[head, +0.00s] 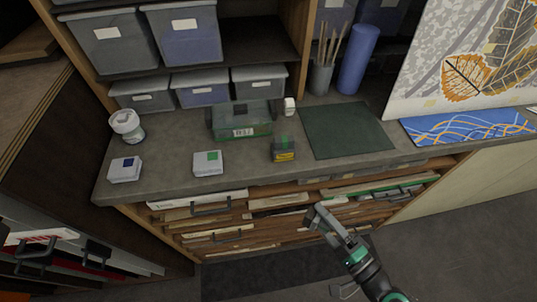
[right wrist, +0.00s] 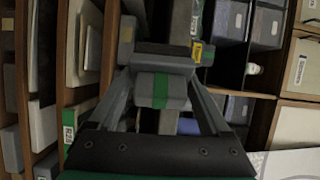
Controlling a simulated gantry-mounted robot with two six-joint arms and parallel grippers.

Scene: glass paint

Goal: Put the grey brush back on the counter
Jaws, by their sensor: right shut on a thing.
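My right gripper (head: 318,217) is in front of the counter, over the open drawer fronts and lower than the counter top. It is shut on a small grey thing, which I take for the grey brush; its shape is hard to make out. In the right wrist view, the grey piece (right wrist: 165,54) lies across between the fingertips. The counter (head: 245,178) is a grey top behind the gripper, apart from it. My left gripper is not in view.
On the counter stand a green transparent case (head: 242,120), a yellow-labelled box (head: 284,150), white boxes (head: 207,163), a white jar (head: 126,125) and a dark green mat (head: 345,130). A brush cup (head: 320,78) stands behind. Clear strips remain along the front edge.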

